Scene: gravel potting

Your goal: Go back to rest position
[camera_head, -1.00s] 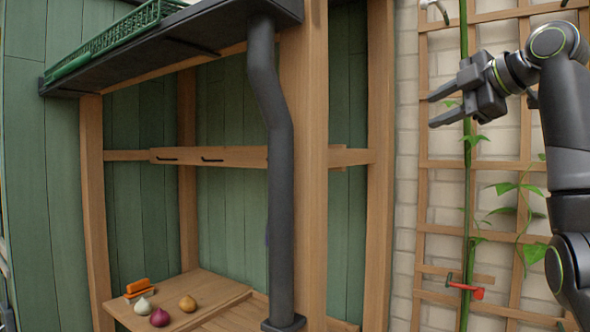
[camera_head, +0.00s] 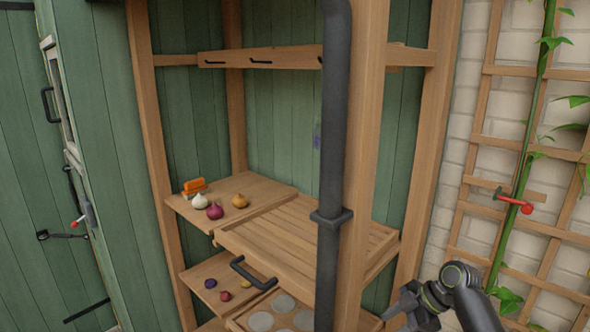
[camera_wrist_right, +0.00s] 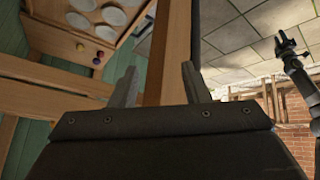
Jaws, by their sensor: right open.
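My right gripper (camera_head: 398,306) is at the bottom right in the head view, low in front of the wooden shelf unit. In the right wrist view its two fingers (camera_wrist_right: 157,86) stand apart with nothing between them, so it is open and empty. A wooden post of the unit shows beyond the fingers. My left gripper is not in the head view. An arm with a gripper-like end shows at the right of the right wrist view, too small to tell its jaw state.
A white bulb (camera_head: 201,201), a purple onion (camera_head: 215,211) and a yellow one (camera_head: 240,201) sit on the upper shelf beside an orange item (camera_head: 195,185). A dark drainpipe (camera_head: 333,130) runs down the front. A trellis (camera_head: 480,130) with a red-handled tool (camera_head: 526,208) stands right.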

